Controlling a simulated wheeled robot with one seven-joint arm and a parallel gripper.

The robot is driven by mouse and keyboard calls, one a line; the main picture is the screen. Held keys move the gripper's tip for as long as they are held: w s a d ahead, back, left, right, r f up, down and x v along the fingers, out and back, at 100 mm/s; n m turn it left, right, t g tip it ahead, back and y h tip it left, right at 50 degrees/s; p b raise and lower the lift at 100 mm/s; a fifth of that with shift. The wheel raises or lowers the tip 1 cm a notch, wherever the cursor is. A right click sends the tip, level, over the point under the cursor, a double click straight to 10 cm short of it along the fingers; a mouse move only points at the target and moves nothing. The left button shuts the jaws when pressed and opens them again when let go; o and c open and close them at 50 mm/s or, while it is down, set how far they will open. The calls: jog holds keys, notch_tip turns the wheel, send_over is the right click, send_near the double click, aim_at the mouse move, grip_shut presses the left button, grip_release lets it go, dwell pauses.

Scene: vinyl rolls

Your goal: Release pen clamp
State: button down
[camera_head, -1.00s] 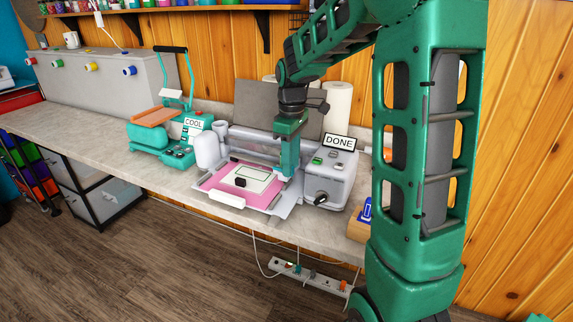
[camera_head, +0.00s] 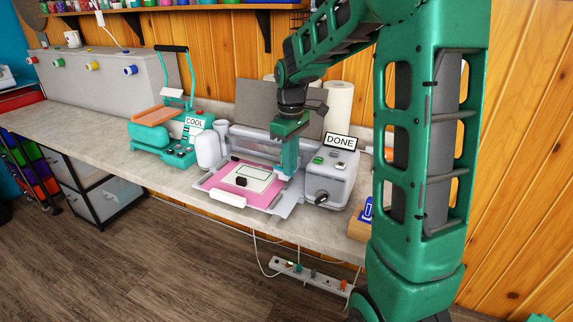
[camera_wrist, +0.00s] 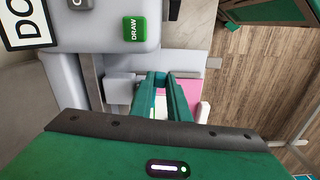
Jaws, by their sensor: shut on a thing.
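My gripper (camera_head: 284,176) points down at the machine's front, just right of the sheet. In the wrist view its two teal fingers (camera_wrist: 170,76) are close together at the grey carriage part (camera_wrist: 118,90). It is shut on a small part there, apparently the pen clamp, which the fingers hide.
A teal heat press (camera_head: 165,140) with a COOL sign stands to the left. A white bottle (camera_head: 207,150) stands between it and the machine. A paper roll (camera_head: 340,105) is behind. A wooden block (camera_head: 358,230) is by the bench's front edge at right.

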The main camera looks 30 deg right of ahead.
jog(key=a+m, duration=0.1)
jog(key=m, duration=0.1)
jog(key=a+m, duration=0.1)
jog(key=m, duration=0.2)
jog(key=a+m, duration=0.2)
jog(key=m, duration=0.1)
jog(key=w+a+m, duration=0.3)
jog(key=w+m, duration=0.2)
jog(key=m, duration=0.8)
jog(key=shift+a+m, duration=0.2)
jog(key=shift+m, duration=0.2)
jog(key=shift+w, duration=0.1)
jog(key=c, duration=1.7)
grip_release()
jog(key=shift+a, duration=0.1)
notch_tip(320, 180, up, 11)
jog(key=shift+f, duration=0.15)
